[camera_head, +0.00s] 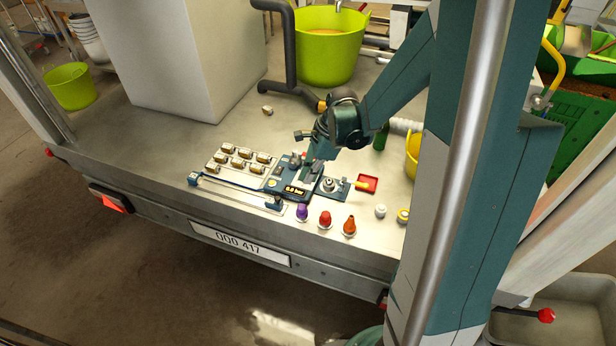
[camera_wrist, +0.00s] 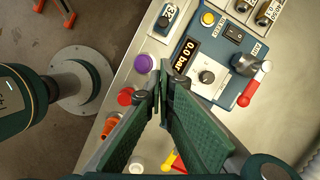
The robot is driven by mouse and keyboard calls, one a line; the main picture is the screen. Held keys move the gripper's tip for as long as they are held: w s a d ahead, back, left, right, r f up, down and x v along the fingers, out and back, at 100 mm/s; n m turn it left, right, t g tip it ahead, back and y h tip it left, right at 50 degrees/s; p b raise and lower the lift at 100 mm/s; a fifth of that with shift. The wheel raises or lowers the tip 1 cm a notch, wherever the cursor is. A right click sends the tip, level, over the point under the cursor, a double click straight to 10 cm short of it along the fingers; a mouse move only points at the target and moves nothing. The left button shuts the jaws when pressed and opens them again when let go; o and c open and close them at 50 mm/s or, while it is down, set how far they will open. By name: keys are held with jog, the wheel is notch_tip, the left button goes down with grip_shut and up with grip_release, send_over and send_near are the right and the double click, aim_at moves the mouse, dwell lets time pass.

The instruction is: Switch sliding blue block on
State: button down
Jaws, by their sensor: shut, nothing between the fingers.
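A blue block with a small number display (camera_wrist: 166,20) shows at the top of the wrist view. In the head view a blue block (camera_head: 276,203) sits at the right end of a long thin rail, and another blue block (camera_head: 193,179) is at the left end. I cannot tell from these frames which part slides. My gripper (camera_wrist: 158,78) is shut and empty, its fingertips between the purple button and the pressure panel in the wrist view. In the head view my gripper (camera_head: 309,170) is over the panel, right of the rail, partly hidden by its own links.
The panel's pressure display (camera_wrist: 187,55) reads 0.0 bar. A red-handled lever (camera_wrist: 250,88) stands beside it. Purple (camera_head: 302,213), red (camera_head: 325,220) and orange (camera_head: 349,227) buttons line the front edge. Several beige switches (camera_head: 240,158) stand behind the rail. A red square (camera_head: 367,183) lies right.

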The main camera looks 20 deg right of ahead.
jog(key=b+x, duration=0.2)
jog(key=x, duration=0.5)
jog(key=shift+a+f, duration=0.15)
jog(key=shift+f, duration=0.25)
jog(key=shift+w+a+f, duration=0.15)
jog(key=shift+a, duration=0.25)
jog(key=shift+w+a+f, duration=0.15)
jog(key=shift+a, duration=0.25)
jog(key=shift+w+a+f+b, duration=0.2)
jog(key=shift+a+b, duration=0.15)
jog(key=shift+a, duration=0.25)
jog(key=shift+w+a, duration=0.15)
jog(key=shift+a, duration=0.4)
jog(key=shift+w, duration=0.1)
jog(key=shift+w+a, duration=0.1)
jog(key=shift+a, duration=0.1)
jog(key=w+a, duration=1.6)
jog(key=shift+w+a+b, duration=0.1)
jog(key=shift+b, duration=0.3)
jog(key=shift+d, duration=0.2)
